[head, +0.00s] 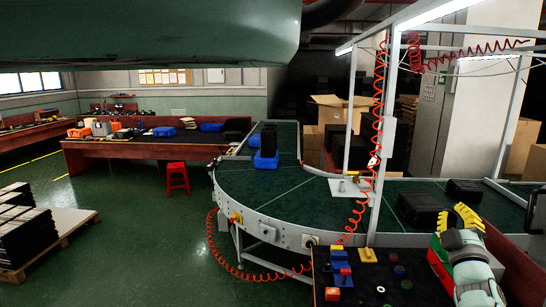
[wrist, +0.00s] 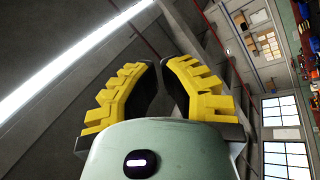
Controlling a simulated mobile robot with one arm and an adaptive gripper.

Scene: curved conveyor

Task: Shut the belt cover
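The curved conveyor (head: 310,205) with its dark green belt runs from the back centre round to the right in the head view. I cannot pick out a separate belt cover on it with certainty. My gripper (head: 456,215) has yellow ridged fingers and is raised at the right, in front of the conveyor's near edge. In the wrist view my gripper (wrist: 161,76) points up at the ceiling, its two fingers apart with nothing between them. No conveyor shows in the wrist view.
A dark table (head: 385,262) with small coloured parts stands in front of the conveyor. Black cases (head: 421,208) and a blue bin (head: 265,162) sit on the belt. A grey post and a red coiled hose (head: 376,125) rise beside it.

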